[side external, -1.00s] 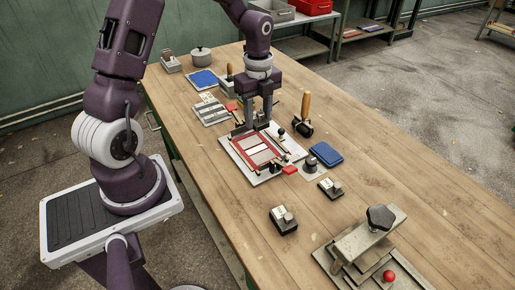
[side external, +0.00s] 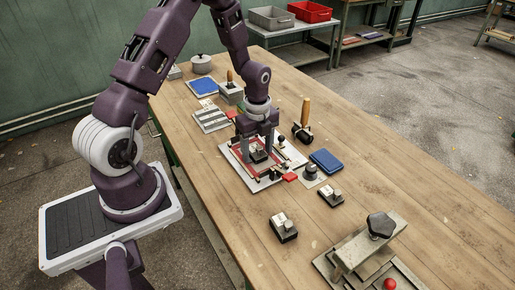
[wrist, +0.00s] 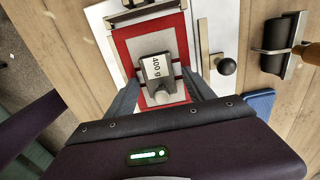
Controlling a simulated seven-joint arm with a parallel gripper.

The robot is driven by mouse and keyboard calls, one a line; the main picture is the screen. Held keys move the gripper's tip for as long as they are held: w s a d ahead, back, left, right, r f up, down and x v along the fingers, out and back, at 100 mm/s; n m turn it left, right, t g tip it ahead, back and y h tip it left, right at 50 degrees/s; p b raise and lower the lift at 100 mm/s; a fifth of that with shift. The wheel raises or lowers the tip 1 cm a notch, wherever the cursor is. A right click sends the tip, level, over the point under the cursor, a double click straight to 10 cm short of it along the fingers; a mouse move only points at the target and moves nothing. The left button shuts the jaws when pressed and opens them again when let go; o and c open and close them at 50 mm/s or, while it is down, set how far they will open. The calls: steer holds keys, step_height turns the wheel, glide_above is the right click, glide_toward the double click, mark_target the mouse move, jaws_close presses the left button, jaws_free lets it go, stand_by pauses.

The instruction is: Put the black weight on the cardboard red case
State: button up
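The black weight (wrist: 158,69) has a light label reading "400 g" and a grey knob. It rests inside the red-edged frame of the cardboard red case (wrist: 124,52), on its pale middle area. The weight also shows in the side view (side external: 259,156), below my gripper. My gripper (wrist: 160,80) is low over the case, with one finger on each side of the weight. The fingers look spread, with small gaps beside the weight. The gripper also shows in the side view (side external: 259,150). Whether the fingertips touch the case is hidden.
Two more dark weights (side external: 284,227) (side external: 331,193) stand nearer on the table. A blue pad (side external: 326,161) and a wooden-handled roller (side external: 304,122) lie to the right. A metal press (side external: 366,243) stands in front. The right side of the table is mostly clear.

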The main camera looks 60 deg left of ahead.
steer(key=s+d+r+n+t+y, duration=0.1)
steer(key=s+d+r+n, duration=0.15)
steer(key=r, duration=0.85)
steer(key=s+d+r+n+t, duration=0.1)
steer(key=s+d+r+n, duration=0.15)
steer(key=r, duration=0.85)
steer(key=s+d+r+n+t, duration=0.1)
steer(key=s+d+r+n, duration=0.2)
steer(key=s+n, duration=0.3)
steer(key=s+d+r+n+t+h, duration=0.1)
steer(key=s+d+r+n+t, duration=0.1)
steer(key=s+d+r+n, duration=0.2)
steer(key=s+d+n, duration=0.2)
steer(key=s+n, duration=0.1)
steer(key=s, duration=0.1)
steer(key=shift+s+t, duration=0.3)
steer(key=shift+s, duration=0.1)
